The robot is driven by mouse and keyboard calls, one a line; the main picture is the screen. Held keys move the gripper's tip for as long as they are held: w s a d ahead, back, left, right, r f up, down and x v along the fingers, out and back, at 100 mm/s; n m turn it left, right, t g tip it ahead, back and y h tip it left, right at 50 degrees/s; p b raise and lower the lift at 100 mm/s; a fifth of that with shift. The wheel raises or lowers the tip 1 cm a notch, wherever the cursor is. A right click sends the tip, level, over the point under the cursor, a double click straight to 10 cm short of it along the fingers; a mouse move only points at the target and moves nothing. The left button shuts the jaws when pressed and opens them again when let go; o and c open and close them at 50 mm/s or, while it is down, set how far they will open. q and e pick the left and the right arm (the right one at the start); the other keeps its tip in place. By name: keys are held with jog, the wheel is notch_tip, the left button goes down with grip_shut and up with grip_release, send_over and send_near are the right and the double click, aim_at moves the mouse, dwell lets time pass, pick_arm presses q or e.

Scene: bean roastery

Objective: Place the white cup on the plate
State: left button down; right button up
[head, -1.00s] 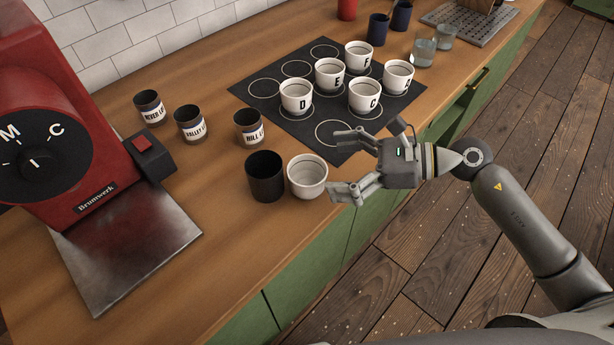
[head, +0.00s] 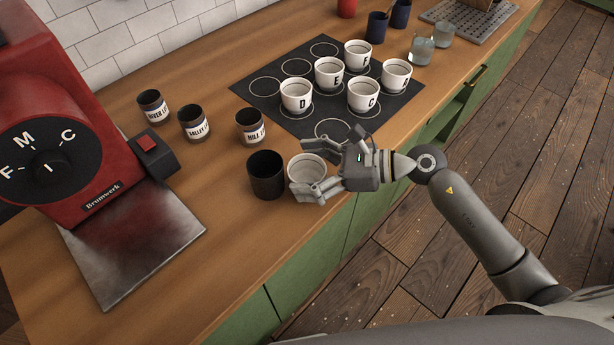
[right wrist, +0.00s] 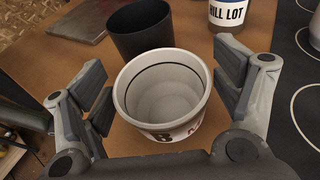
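A white cup (head: 304,167) stands upright on the wooden counter, right beside a black cup (head: 266,176). In the right wrist view the white cup (right wrist: 163,92) is empty, with a dark ring inside and part of a letter B low on its side. My right gripper (head: 322,172) is open, with its fingers on either side of the white cup; in the right wrist view (right wrist: 160,105) small gaps show between fingers and cup. A flat metal plate (head: 135,240) lies left at the foot of a red grinder. My left gripper is not in view.
The red grinder (head: 60,110) stands at the left. Several labelled tins, including one marked HILL (head: 249,127), stand behind the cups. A black mat (head: 262,88) with ring outlines holds several lettered white cups. Counter between the black cup and the metal plate is clear.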

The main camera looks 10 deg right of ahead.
jog(key=c, duration=0.9)
jog(key=shift+r, duration=0.1)
